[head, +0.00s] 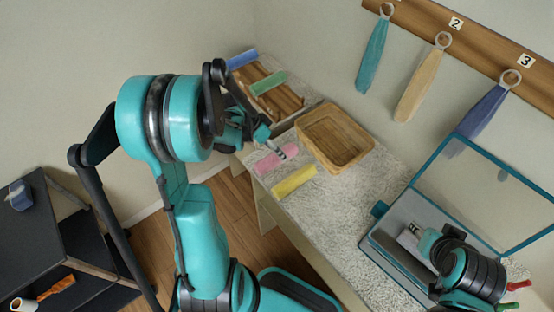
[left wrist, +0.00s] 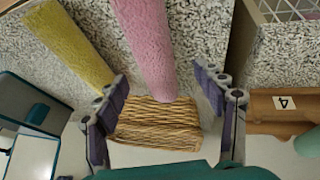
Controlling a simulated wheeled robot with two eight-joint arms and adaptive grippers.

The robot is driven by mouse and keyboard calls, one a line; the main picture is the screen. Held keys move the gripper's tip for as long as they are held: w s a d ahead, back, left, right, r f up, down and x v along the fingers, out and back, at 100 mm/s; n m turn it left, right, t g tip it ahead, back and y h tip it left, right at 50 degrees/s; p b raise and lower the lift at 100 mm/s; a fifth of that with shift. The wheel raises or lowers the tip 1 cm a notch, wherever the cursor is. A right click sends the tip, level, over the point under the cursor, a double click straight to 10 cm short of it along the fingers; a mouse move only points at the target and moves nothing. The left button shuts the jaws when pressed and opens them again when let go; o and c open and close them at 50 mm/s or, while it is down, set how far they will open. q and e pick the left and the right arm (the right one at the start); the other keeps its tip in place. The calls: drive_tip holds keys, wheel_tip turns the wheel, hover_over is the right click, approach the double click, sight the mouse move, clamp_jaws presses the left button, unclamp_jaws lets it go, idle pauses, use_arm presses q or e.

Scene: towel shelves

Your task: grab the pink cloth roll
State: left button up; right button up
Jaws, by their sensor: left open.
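In the left wrist view the pink roll (left wrist: 146,45) runs down from the top edge into the gap between the open fingers of my left gripper (left wrist: 160,82). No contact with it is visible. My right gripper (head: 414,231) is over the teal-framed open case at the lower right; its fingers are too small to read.
Green (head: 268,82) and blue (head: 243,58) rolls lie at a wooden rack behind. The teal-framed case (head: 385,240) stands open on the counter. Cloths hang from numbered hooks.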

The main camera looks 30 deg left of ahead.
use_arm(q)
drive_tip(key=x, duration=0.3)
drive_tip(key=shift+b, duration=0.3)
drive_tip(key=shift+f, duration=0.15)
drive_tip(key=c, duration=1.2)
